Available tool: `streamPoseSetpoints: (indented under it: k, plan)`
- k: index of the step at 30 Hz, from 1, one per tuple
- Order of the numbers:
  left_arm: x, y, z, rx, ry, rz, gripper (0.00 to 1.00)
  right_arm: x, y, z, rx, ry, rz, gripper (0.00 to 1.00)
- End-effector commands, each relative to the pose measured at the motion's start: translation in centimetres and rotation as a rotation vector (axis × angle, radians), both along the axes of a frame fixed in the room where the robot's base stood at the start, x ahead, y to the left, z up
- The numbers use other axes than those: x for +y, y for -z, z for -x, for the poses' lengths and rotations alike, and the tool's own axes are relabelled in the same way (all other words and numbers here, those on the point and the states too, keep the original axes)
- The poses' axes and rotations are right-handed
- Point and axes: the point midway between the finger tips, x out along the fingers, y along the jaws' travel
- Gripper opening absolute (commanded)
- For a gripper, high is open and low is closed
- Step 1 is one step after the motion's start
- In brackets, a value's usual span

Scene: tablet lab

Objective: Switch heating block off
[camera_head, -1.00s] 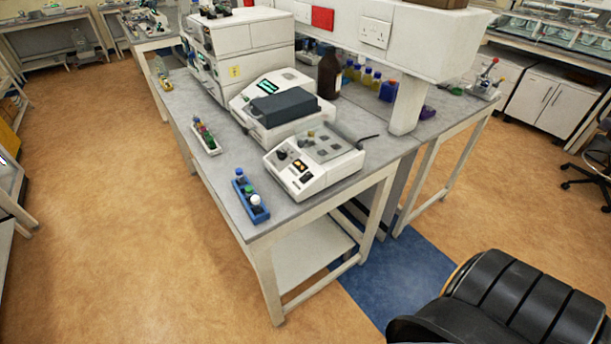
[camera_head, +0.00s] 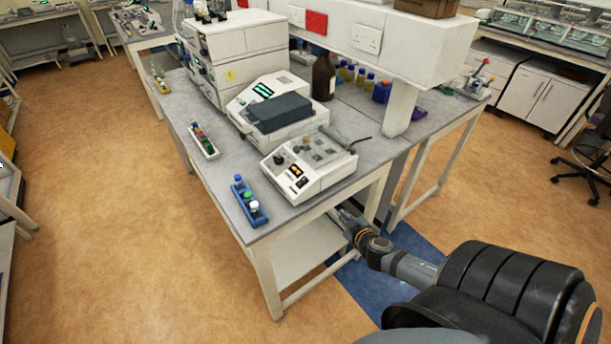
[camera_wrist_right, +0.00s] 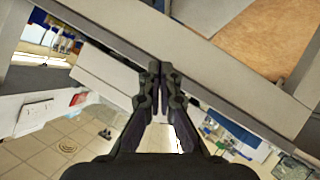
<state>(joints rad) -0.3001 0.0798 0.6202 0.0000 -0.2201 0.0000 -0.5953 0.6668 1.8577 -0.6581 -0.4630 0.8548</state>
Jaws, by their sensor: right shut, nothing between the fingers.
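The heating block (camera_head: 309,167) is a white unit with a sloped front panel near the front right corner of the grey bench. Its panel has a dark knob, a small orange lit display (camera_head: 296,171) and a row of dark controls below it. A metal block with wells sits on top. My right gripper (camera_wrist_right: 160,70) is shut and empty in the right wrist view. In the head view the right arm reaches up from the lower right, and its gripper end (camera_head: 345,215) is below the bench top at the right edge, apart from the heating block. My left gripper is not in view.
A blue rack (camera_head: 249,203) with capped vials and a white rack (camera_head: 204,142) stand left of the block. A larger instrument with a dark lid (camera_head: 277,112) sits behind it. A bench leg (camera_head: 267,282) and lower shelf (camera_head: 305,250) are near my right arm.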

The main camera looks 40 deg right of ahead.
Motion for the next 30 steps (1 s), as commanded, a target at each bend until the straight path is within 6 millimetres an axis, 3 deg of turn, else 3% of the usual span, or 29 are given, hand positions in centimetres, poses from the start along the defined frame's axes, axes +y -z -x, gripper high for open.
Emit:
streamPoseSetpoints:
  k: [1, 3, 6, 9, 13, 23, 30]
  plan:
    - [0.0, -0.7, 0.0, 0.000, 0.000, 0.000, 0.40, 1.6, -3.7, -0.9, -0.055, -0.041, 0.002, 0.00]
    - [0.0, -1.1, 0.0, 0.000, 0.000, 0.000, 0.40, 3.9, -7.7, -1.9, -0.126, -0.090, -0.007, 0.00]
    - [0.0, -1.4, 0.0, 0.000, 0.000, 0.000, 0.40, 6.6, -11.9, -2.5, -0.201, -0.144, -0.022, 0.00]
    - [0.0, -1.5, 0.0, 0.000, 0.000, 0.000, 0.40, 8.3, -14.3, -2.6, -0.246, -0.176, -0.038, 0.00]
    - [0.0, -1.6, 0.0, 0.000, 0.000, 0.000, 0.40, 9.1, -15.5, -2.6, -0.267, -0.191, -0.046, 0.00]
    - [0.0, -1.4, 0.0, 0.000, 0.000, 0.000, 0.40, 9.1, -15.3, -2.8, -0.267, -0.190, -0.047, 0.00]
    - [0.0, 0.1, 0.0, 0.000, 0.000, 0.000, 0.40, 8.7, -14.5, -6.1, -0.272, -0.182, -0.052, 0.00]
